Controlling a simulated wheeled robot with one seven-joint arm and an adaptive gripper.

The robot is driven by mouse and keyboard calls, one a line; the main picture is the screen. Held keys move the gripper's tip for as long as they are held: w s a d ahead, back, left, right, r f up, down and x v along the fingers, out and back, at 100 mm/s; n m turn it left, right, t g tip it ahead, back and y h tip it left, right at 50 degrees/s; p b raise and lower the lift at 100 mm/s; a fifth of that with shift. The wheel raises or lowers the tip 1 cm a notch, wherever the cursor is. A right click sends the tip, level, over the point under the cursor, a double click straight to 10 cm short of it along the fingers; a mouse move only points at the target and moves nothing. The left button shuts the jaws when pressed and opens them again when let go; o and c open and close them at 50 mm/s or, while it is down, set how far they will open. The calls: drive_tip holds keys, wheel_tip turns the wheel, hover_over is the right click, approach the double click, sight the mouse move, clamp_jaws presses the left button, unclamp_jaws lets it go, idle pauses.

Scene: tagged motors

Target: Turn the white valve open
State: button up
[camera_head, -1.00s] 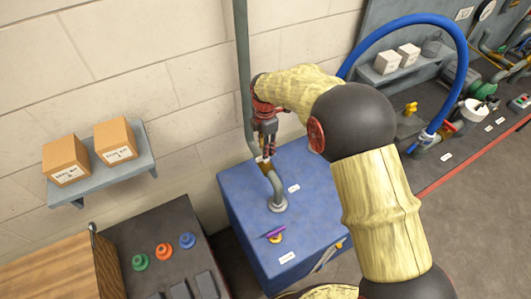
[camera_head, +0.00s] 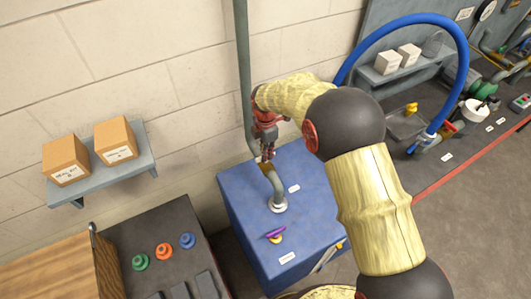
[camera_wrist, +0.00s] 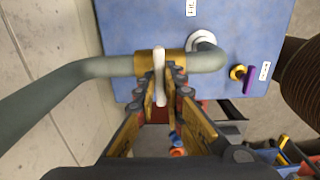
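The white valve is a white lever handle (camera_wrist: 160,78) on a brass body (camera_wrist: 174,62), set in the grey pipe (camera_wrist: 215,62) above the blue cabinet. In the wrist view the lever points down the picture, across the pipe. My gripper (camera_wrist: 162,76) has its two fingers on either side of the lever, with narrow gaps showing, so it appears partly open. In the head view my gripper (camera_head: 266,156) is over the pipe's upper end by the wall and mostly hides the valve. The pipe's bend (camera_head: 276,184) comes down into the blue cabinet (camera_head: 316,220).
A purple-handled valve (camera_head: 275,233) sits on the cabinet, close to the pipe's foot. The vertical pipe (camera_head: 242,70) and wall are close behind my gripper. A shelf with two boxes (camera_head: 117,139) is at left. A blue hose (camera_head: 410,22) arches at right.

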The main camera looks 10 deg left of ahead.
clamp_jaws()
drive_tip(key=shift+m, duration=0.4)
drive_tip(key=m, duration=0.4)
drive_tip(key=shift+m+p, duration=0.3)
drive_tip(key=m, duration=0.9)
drive_tip(key=shift+m+p, duration=0.3)
drive_tip(key=shift+m, duration=1.4)
drive_tip(key=o, duration=0.6)
unclamp_jaws()
drive_tip(key=shift+c, duration=0.2)
